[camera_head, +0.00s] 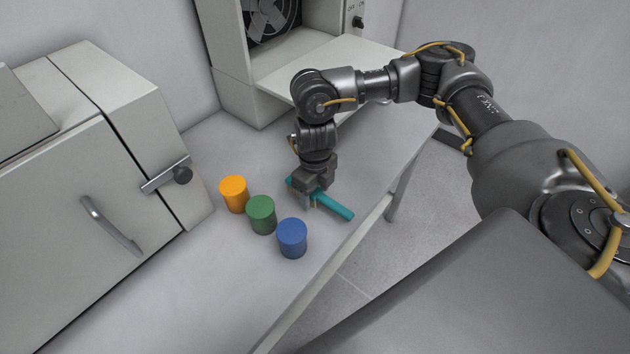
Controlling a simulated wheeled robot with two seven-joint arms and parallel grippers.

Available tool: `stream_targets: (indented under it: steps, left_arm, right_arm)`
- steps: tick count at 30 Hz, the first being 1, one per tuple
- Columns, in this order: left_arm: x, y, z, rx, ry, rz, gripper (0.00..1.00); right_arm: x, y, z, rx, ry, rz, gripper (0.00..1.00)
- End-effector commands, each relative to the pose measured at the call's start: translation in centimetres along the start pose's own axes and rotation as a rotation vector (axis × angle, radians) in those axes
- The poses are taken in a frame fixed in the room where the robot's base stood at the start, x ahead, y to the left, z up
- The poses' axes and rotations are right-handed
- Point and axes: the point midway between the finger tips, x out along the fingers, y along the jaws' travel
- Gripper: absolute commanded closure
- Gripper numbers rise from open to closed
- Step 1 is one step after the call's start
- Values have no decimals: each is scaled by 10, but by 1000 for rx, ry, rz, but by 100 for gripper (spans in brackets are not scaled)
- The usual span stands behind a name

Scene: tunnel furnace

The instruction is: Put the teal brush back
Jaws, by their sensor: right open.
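The teal brush (334,208) lies on the grey table, to the right of the three coloured cylinders, slanting from upper left to lower right. My right gripper (311,200) is directly over the brush's upper-left part, pointing down, with its fingers around or beside it. The fingers are open, and they hide part of the brush. I cannot tell whether they touch it. My left gripper is not in view.
Orange (234,194), green (261,214) and blue (292,238) cylinders stand in a row left of the gripper. A furnace cabinet (60,230) with a handle stands at left. A fan unit with a shelf (350,58) is behind. The table's right edge is close to the brush.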

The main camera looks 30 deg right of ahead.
Motion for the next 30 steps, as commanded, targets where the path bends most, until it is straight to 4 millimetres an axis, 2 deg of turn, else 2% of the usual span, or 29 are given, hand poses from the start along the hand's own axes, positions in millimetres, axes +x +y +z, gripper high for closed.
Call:
stream_targets:
  steps: [5, 12, 18, 24, 30]
  left_arm:
    - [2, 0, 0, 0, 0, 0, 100]
    - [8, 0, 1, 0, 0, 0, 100]
    - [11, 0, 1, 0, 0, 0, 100]
    - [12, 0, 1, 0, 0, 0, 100]
    - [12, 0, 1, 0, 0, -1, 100]
  right_arm:
    - [-28, -1, 2, -2, -7, -3, 42]
    - [-78, -1, 1, -1, -7, -3, 42]
    - [-108, 0, 1, -1, -4, -2, 42]
    - [-120, 0, 0, 0, -1, 0, 42]
    - [-120, 0, 0, 0, -1, 0, 42]
